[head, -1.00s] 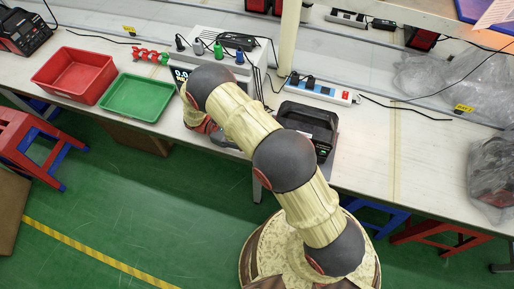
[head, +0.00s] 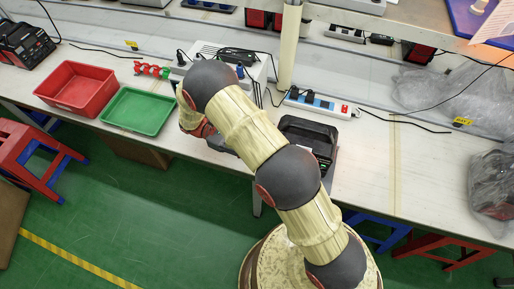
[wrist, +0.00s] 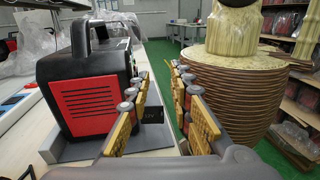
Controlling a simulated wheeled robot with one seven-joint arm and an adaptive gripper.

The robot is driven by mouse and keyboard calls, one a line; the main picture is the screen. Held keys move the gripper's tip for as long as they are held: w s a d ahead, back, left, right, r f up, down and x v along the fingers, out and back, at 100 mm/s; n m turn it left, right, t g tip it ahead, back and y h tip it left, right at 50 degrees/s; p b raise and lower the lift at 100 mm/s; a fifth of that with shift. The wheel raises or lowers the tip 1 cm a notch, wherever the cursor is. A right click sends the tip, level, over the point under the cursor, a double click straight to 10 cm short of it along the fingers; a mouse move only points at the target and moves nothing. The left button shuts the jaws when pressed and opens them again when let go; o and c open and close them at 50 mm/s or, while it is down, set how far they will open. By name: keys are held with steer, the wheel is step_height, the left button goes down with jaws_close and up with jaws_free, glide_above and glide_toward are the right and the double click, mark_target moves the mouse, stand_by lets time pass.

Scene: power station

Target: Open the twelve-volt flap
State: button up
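The power station (head: 308,135) is a black box with a top handle, at the bench's front edge right of my arm. In the wrist view its side with a red vent grille (wrist: 90,103) fills the left. A small dark flap with a faint 12V-like marking (wrist: 152,117) shows between my fingers, beside the station's front; I cannot tell how far it stands open. My gripper (wrist: 160,78) is open, its two yellow-padded fingers apart. The left finger overlaps the station's front edge in view; contact is unclear. In the head view my arm mostly hides the gripper.
A red bin (head: 75,90) and a green tray (head: 138,111) stand left on the bench. A white power strip (head: 320,103) lies behind the station. A grey-white device with cables (head: 205,52) is behind my arm. Bare bench lies right of the station.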

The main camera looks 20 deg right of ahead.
steer(key=shift+r, duration=1.55)
steer(key=shift+o, duration=0.5)
